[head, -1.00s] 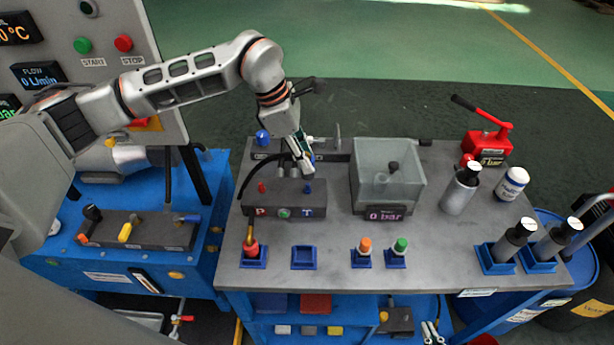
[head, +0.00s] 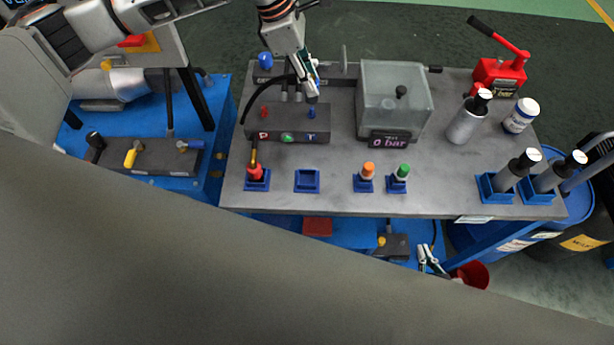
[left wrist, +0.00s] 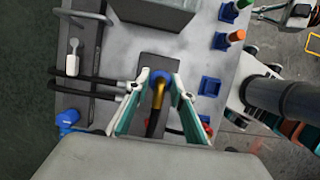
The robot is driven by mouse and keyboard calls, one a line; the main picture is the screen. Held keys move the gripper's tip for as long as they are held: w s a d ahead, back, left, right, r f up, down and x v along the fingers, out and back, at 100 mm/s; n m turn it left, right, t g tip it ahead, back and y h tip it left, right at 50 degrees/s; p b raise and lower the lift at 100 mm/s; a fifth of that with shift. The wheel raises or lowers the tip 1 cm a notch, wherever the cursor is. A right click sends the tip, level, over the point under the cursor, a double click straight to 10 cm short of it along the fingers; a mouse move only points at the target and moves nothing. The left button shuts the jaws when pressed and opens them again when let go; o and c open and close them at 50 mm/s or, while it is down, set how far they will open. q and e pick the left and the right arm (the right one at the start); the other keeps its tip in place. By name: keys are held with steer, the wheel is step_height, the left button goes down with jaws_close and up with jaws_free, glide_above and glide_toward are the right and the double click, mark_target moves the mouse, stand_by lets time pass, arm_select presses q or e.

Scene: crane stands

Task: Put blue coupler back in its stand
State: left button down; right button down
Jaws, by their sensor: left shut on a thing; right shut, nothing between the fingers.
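My left gripper (head: 311,94) is just behind the dark P/T block (head: 288,137), near its T side. It is shut on the blue coupler (left wrist: 160,75), whose blue end and brass part show between the fingers in the left wrist view; in the head view the fingers mostly hide it. The empty blue stand (head: 307,188) is at the table's front edge, between the red coupler (head: 255,174) in its stand and the orange one (head: 367,170). It also shows in the left wrist view (left wrist: 210,87). My right gripper (head: 430,260) is shut and empty, low in front of the table.
The green coupler (head: 402,172) stands right of the orange one. A clear tank (head: 394,95) stands right of the P/T block. Bottles and a red pump (head: 500,72) are at right. Black hoses run behind the block. A broad grey band of mine covers the lower head view.

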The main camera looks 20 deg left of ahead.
mark_target(304, 181)
arm_select(q)
steer(key=shift+s, duration=0.1)
